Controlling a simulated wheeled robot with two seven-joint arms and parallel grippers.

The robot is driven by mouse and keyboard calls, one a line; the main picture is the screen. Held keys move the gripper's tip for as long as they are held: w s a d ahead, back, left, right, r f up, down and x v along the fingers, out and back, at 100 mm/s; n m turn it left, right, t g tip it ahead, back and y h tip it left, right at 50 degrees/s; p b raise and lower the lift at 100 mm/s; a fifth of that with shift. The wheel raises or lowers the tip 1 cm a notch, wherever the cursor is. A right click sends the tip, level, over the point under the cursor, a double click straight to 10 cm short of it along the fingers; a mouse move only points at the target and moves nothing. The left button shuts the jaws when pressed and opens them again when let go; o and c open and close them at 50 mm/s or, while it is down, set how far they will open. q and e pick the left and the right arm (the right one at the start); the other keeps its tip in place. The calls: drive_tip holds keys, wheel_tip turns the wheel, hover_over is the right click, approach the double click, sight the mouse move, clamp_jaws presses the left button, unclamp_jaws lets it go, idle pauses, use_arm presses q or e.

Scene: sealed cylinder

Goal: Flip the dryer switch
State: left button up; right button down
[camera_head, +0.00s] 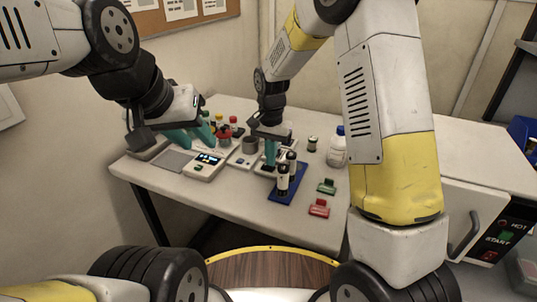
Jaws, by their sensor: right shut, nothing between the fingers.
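The white dryer box (470,200) stands at the right, with a dark handle (465,238) on its front. Its black panel (515,215) carries a green START marking (506,237) and a red part (490,256); the switch position is too small to tell. My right gripper (270,155), with teal fingers, is shut and empty over the table's middle, just behind the blue rack, well left of the panel. My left gripper (197,137) has its teal fingers spread apart and empty, low over the table's back left, behind the white device.
On the white table (240,200) are a blue rack (287,190) with dark vials, a white device (204,166), a white bottle with blue cap (337,148), a green clip (326,186) and a red clip (319,208). My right arm crosses in front of the dryer's left side.

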drive_tip(key=shift+f, duration=0.35)
drive_tip(key=shift+r, duration=3.55)
drive_tip(key=shift+n+t+y, duration=0.5)
drive_tip(key=s+d+r, duration=0.1)
drive_tip(key=r, duration=0.1)
drive_tip(key=s+d+r, duration=0.1)
drive_tip(key=d+r, duration=0.1)
drive_tip(key=s+d+r, duration=0.1)
drive_tip(key=r, duration=0.1)
drive_tip(key=shift+s+d+r, duration=0.15)
drive_tip(key=s+d+r+n+t, duration=0.2)
drive_tip(key=s+d+r, duration=0.2)
drive_tip(key=s, duration=0.5)
drive_tip(key=s+d+r+n+t+y, duration=0.1)
drive_tip(key=s+d+r+n+t, duration=0.1)
drive_tip(key=s+d, duration=0.4)
drive_tip(key=s+r+t, duration=0.1)
drive_tip(key=s+r, duration=0.1)
drive_tip(key=s, duration=0.2)
